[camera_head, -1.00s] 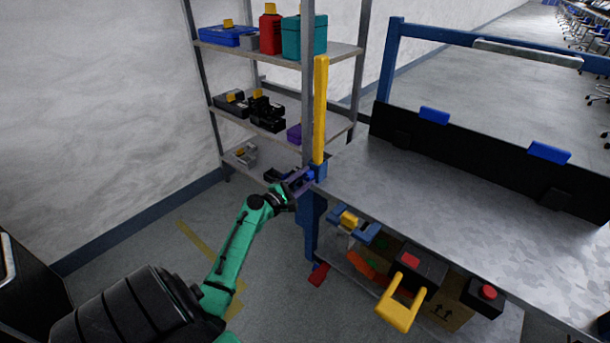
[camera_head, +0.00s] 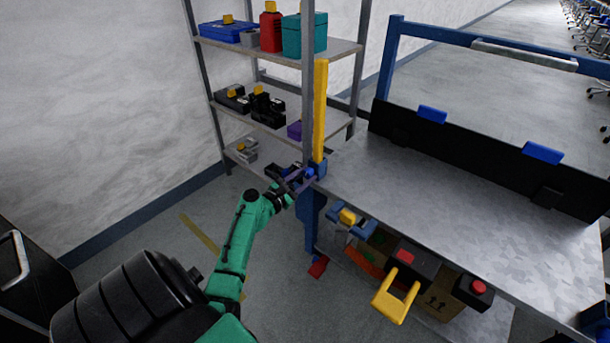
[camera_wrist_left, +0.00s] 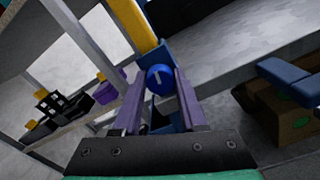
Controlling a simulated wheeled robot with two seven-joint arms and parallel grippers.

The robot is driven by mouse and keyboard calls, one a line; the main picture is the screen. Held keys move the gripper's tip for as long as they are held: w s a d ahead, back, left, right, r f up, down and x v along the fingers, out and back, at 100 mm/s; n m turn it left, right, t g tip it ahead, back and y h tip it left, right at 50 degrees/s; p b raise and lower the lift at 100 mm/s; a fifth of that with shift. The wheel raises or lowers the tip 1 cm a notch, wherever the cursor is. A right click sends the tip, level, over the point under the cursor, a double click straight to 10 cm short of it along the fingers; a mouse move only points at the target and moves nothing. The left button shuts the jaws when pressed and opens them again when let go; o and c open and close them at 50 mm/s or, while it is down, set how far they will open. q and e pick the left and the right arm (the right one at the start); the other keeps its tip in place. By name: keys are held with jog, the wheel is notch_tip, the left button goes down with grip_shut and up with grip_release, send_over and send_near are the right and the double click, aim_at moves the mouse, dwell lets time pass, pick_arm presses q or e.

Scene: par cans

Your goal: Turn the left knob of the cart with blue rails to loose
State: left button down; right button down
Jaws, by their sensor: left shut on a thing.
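The cart with blue rails has a grey metal top (camera_head: 420,200) and a blue rail frame (camera_head: 388,60) at the back. Its left knob (camera_wrist_left: 159,79) is blue and round with a white mark, at the cart's left corner by the yellow upright bar (camera_head: 320,110). The knob also shows small in the head view (camera_head: 309,172). My left gripper (camera_head: 306,176) is at the knob; in the left wrist view its purple fingers (camera_wrist_left: 160,90) lie on both sides of the knob and are shut on it. My right gripper is not in view.
A grey shelf rack (camera_head: 275,125) with boxes stands behind the left corner. Under the cart top are a blue-and-yellow tool (camera_head: 348,217), a yellow-handled item (camera_head: 396,297) and a cardboard box (camera_head: 440,303). Open floor (camera_head: 270,290) lies to the left.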

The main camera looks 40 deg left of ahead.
pick_arm(q)
jog(key=shift+f, duration=0.1)
jog(key=shift+c, duration=2.3)
grip_release()
jog(key=s, duration=1.4)
jog(key=shift+s+d+p, duration=0.2)
jog(key=shift+s+p, duration=0.15)
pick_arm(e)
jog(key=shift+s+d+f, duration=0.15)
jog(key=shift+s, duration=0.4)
